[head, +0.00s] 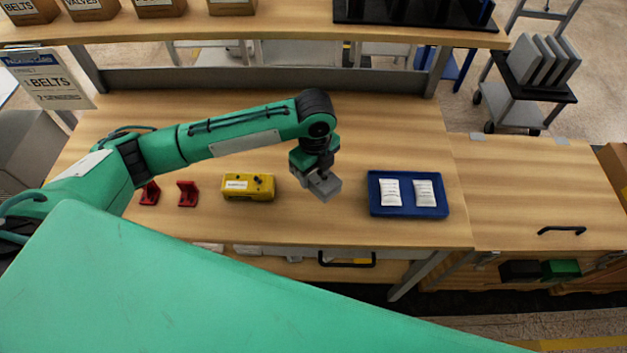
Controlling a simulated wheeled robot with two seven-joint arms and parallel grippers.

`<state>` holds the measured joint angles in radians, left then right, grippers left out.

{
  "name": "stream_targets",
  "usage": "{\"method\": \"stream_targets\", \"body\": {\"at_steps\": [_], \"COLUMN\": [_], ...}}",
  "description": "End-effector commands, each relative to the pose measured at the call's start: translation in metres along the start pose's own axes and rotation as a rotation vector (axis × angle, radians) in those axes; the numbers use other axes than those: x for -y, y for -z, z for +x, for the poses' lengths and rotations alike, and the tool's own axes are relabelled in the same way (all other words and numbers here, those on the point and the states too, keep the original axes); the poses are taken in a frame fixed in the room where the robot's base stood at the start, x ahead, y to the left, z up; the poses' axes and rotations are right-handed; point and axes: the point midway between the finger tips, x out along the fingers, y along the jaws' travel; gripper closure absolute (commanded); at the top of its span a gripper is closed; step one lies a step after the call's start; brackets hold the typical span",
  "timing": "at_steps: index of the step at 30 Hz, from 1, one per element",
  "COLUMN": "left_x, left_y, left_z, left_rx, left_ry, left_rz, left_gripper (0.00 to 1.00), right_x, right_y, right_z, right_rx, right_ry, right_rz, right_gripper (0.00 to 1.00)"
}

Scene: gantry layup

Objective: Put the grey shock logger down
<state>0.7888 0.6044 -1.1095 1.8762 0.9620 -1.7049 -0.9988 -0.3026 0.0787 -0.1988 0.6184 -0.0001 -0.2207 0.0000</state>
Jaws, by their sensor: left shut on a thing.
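The grey shock logger (326,189) is a small grey block in the head view, right of the yellow box and left of the blue tray. My left gripper (319,177) points down and is shut on it. The logger looks tilted in the picture and hangs over the wooden workbench (330,225). I cannot tell for sure whether its underside touches the bench. The gripper's fingers are partly hidden by the wrist. My right gripper is not in view.
A yellow box (248,187) and two red brackets (187,193) stand to the left. A blue tray (408,209) with two white packets (390,193) lies to the right. Bare bench lies between the yellow box and tray. A raised shelf (280,27) runs along the back.

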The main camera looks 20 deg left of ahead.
Motion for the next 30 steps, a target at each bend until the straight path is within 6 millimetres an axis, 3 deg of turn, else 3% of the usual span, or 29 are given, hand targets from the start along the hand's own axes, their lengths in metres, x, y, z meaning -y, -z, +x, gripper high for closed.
{"method": "stream_targets", "body": {"at_steps": [8,15,26,27,30], "left_x": [0.0,0.0,0.0,0.0,0.0], "left_y": [0.0,0.001,0.0,0.0,0.0], "left_z": [0.023,0.056,0.06,0.061,0.061], "left_rx": [0.0,0.0,0.0,0.0,0.0], "left_ry": [-0.001,0.0,0.0,0.0,0.0], "left_rz": [0.0,0.0,0.0,0.0,0.0], "left_gripper": [0.75,0.75,0.75,0.42,0.26], "right_x": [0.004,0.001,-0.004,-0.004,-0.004], "right_y": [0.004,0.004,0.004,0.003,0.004], "right_z": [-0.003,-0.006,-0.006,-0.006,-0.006], "right_rx": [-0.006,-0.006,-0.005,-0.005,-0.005], "right_ry": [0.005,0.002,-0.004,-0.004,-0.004], "right_rz": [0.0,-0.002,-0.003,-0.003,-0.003], "right_gripper": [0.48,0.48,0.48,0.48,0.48]}}
